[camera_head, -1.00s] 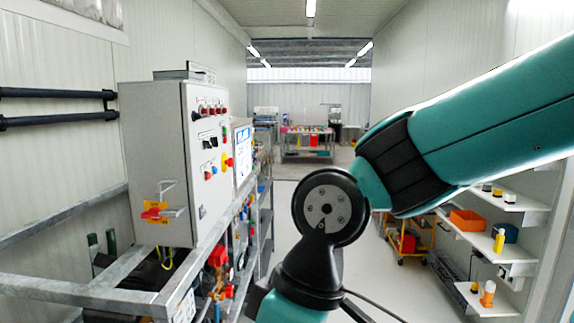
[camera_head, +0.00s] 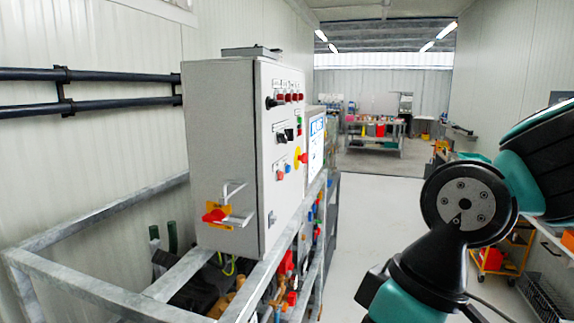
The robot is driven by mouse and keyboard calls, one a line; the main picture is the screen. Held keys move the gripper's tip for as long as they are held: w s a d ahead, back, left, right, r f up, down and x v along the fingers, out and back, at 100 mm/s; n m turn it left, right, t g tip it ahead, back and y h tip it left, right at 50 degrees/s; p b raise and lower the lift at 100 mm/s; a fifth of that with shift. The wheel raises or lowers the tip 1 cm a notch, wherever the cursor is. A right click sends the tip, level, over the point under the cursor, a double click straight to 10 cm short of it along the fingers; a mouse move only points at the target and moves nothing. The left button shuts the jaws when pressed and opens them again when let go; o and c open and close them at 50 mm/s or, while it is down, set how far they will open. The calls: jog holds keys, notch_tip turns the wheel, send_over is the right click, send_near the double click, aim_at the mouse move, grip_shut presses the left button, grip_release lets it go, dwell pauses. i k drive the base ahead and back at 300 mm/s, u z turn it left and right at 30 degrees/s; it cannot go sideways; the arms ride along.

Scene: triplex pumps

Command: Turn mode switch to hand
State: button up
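A grey control cabinet (camera_head: 225,130) stands left of centre on a galvanized frame. Its front panel (camera_head: 268,195) faces right and is seen at a steep angle. Two black switches, one left (camera_head: 281,137) and one right (camera_head: 290,133), sit at mid-height on it. My gripper is out of view; only my arm's links show at the right, apart from the cabinet.
A red handle (camera_head: 214,215) on a yellow plate juts from the cabinet's near side. A screen (camera_head: 316,143) stands behind the panel. The galvanized frame (camera_head: 95,293) reaches toward me at lower left. Clear floor (camera_head: 365,215) lies between the cabinet and my arm.

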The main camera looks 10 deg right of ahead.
aim_at(289, 132)
jog(key=u, duration=0.3)
jog(key=k, duration=0.4)
jog(key=z, duration=0.65)
jog(key=i, duration=1.2)
